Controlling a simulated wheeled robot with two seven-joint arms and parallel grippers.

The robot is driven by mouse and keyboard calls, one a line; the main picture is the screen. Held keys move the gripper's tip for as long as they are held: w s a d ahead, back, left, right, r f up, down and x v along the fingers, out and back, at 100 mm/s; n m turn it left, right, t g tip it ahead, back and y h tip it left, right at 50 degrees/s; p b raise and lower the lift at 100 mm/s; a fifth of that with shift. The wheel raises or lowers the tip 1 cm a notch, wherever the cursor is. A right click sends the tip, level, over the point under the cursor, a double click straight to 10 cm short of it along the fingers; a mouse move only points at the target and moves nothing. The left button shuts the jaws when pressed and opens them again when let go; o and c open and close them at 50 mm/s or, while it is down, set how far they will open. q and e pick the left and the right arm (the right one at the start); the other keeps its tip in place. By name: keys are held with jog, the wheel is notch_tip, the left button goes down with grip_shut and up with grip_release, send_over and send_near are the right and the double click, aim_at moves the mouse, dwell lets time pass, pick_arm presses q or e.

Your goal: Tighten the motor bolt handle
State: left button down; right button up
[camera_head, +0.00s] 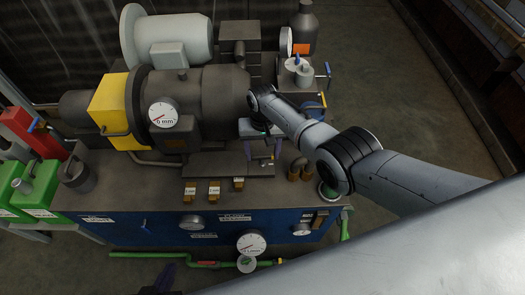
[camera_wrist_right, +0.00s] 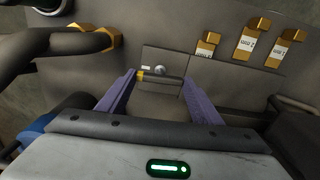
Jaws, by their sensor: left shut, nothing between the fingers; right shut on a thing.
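The motor bolt handle, a small dark bar with a brass-yellow end (camera_wrist_right: 160,77), sits by a round bolt head on a grey plate in the right wrist view. My right gripper (camera_wrist_right: 158,81) has its two purple fingers on either side of the bar, shut on it. In the head view the right gripper (camera_head: 264,157) reaches down over the bench beside the motor (camera_head: 222,93), and the handle is small there. My left gripper (camera_head: 165,279) shows only as a purple piece at the bottom edge; it is shut and empty, away from the bench.
Several brass-coloured tagged blocks (camera_head: 214,189) lie on the bench top (camera_head: 135,190). A gauge (camera_head: 164,112) is on the motor side. Green pipework (camera_head: 150,255) runs along the blue front. Brass and dark parts (camera_head: 298,168) stand close to the right of the right gripper.

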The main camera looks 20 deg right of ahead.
aim_at(263, 156)
jog(key=shift+m, duration=0.3)
dwell(0.4)
jog(key=o, duration=1.1)
jog(key=shift+c, duration=0.2)
jog(key=shift+r, duration=0.1)
jog(key=shift+r+p, duration=0.35)
notch_tip(263, 156, up, 7)
jog(key=p, duration=0.3)
jog(key=shift+r, duration=1.2)
